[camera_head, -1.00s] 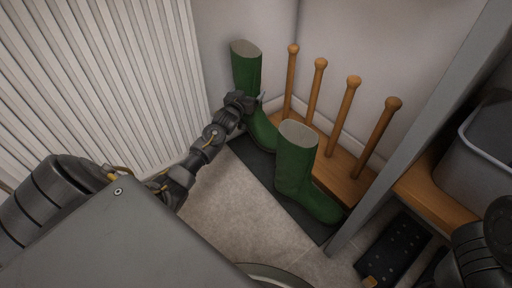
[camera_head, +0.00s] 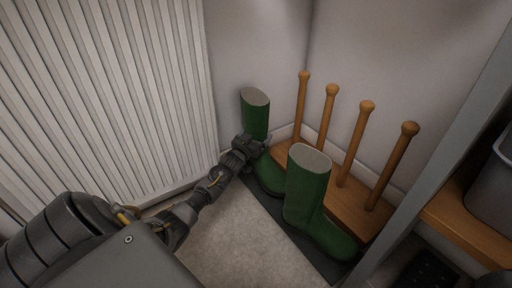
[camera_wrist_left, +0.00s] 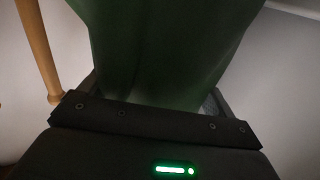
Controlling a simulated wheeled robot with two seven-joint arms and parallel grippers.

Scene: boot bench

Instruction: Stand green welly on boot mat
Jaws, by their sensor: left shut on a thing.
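One green welly (camera_head: 256,117) is upright at the far end of the dark boot mat (camera_head: 252,193), near the wall corner. I cannot tell whether its sole touches the mat. My left gripper (camera_head: 258,146) is shut on its shaft, and the green shaft (camera_wrist_left: 165,50) fills the space between the fingers in the left wrist view. Part of the shaft is hidden by the gripper. A second green welly (camera_head: 306,190) stands upright on the near part of the mat, apart from the gripper. My right gripper is not in view.
A wooden boot rack (camera_head: 345,200) with upright pegs stands right behind the wellies. A white ribbed radiator (camera_head: 110,100) is on the left. A grey post and a wooden bench shelf (camera_head: 460,225) are on the right. Bare floor (camera_head: 235,235) lies in front of the mat.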

